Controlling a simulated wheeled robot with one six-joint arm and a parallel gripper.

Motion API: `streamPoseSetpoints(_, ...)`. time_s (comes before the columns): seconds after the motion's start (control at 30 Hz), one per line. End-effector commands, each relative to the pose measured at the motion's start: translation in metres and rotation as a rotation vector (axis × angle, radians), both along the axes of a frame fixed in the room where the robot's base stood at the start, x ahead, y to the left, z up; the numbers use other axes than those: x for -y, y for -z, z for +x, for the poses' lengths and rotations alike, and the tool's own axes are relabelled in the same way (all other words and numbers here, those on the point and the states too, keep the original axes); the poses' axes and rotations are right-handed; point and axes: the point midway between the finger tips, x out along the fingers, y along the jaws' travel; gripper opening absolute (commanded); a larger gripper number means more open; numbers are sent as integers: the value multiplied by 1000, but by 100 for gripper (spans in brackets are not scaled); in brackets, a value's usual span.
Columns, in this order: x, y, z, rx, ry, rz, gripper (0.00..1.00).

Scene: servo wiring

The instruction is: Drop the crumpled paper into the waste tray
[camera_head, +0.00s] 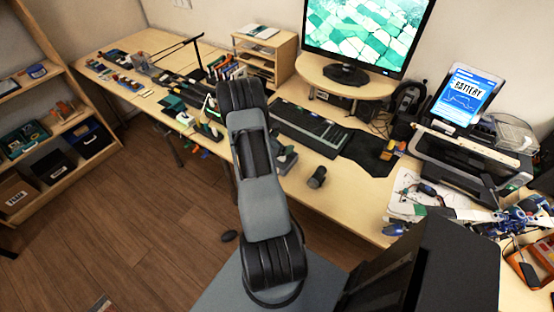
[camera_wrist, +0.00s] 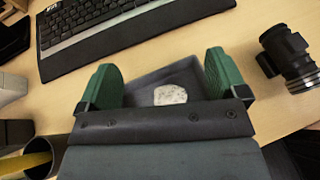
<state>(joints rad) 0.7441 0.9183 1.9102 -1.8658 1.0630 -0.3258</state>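The crumpled paper (camera_wrist: 170,94) is a small pale, speckled lump in the wrist view. It appears to lie inside a dark grey shallow tray (camera_wrist: 150,82), which looks like the waste tray. My gripper (camera_wrist: 162,72) is over the tray with its two green fingers wide apart, one on each side. The paper sits between the fingers, with clear gaps to both. The near part of the tray is hidden by the gripper body. In the head view my arm hides the paper and most of this spot.
A dark round container (camera_wrist: 58,150) with something yellow is at lower left. Bare desk shows right of the tray. A monitor (camera_head: 366,35) stands behind.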

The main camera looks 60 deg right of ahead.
Motion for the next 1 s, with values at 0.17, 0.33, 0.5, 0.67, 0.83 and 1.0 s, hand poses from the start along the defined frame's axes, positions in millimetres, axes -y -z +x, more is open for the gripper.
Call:
streamPoseSetpoints(0.17, 0, 0, 0, 0, 0, 0, 100)
streamPoseSetpoints(0.33, -1, -1, 1, 0, -1, 0, 100)
streamPoseSetpoints(0.5, -17, -7, 7, 1, -4, -1, 100)
streamPoseSetpoints(0.67, -46, -19, 16, 2, -6, -2, 100)
streamPoseSetpoints(0.83, -76, -32, 25, 1, -4, 0, 100)
streamPoseSetpoints(1.0, -101, -43, 32, 1, -4, 0, 100)
